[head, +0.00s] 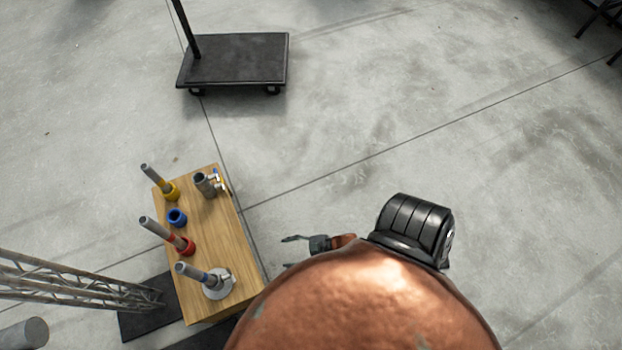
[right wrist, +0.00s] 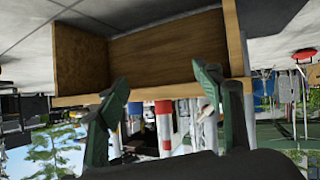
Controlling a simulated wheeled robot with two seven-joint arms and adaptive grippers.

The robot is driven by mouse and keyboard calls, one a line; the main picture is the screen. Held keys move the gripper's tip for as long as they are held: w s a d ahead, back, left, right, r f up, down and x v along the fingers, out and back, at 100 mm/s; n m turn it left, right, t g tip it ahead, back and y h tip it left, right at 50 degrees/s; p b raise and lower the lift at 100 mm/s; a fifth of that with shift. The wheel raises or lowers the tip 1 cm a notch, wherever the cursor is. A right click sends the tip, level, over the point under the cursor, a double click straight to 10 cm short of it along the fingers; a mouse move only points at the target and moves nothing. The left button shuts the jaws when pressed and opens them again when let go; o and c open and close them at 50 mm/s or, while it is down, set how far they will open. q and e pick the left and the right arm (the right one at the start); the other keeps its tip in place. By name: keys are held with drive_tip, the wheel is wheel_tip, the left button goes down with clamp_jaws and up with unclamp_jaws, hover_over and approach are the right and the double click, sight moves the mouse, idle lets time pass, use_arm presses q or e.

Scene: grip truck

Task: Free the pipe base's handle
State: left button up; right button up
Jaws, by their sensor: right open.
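My left gripper is not in view.
On the table stand a yellow-collared pipe (head: 162,182), a blue ring (head: 177,217), a red-collared pipe (head: 172,237) and a grey fitting with small coloured parts (head: 206,186). A metal truss (head: 75,280) is at left. A black cart (head: 233,59) stands farther off.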

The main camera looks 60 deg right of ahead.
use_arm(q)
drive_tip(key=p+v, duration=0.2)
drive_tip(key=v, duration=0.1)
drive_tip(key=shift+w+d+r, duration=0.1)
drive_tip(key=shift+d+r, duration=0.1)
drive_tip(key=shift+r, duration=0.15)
use_arm(e)
drive_tip(key=s+d+f+m+h, duration=0.1)
drive_tip(key=s+d+f+h, duration=0.1)
drive_tip(key=s+d, duration=0.1)
drive_tip(key=shift+s+d+g, duration=0.4)
drive_tip(key=shift+s, duration=0.2)
drive_tip(key=shift+c, duration=0.5)
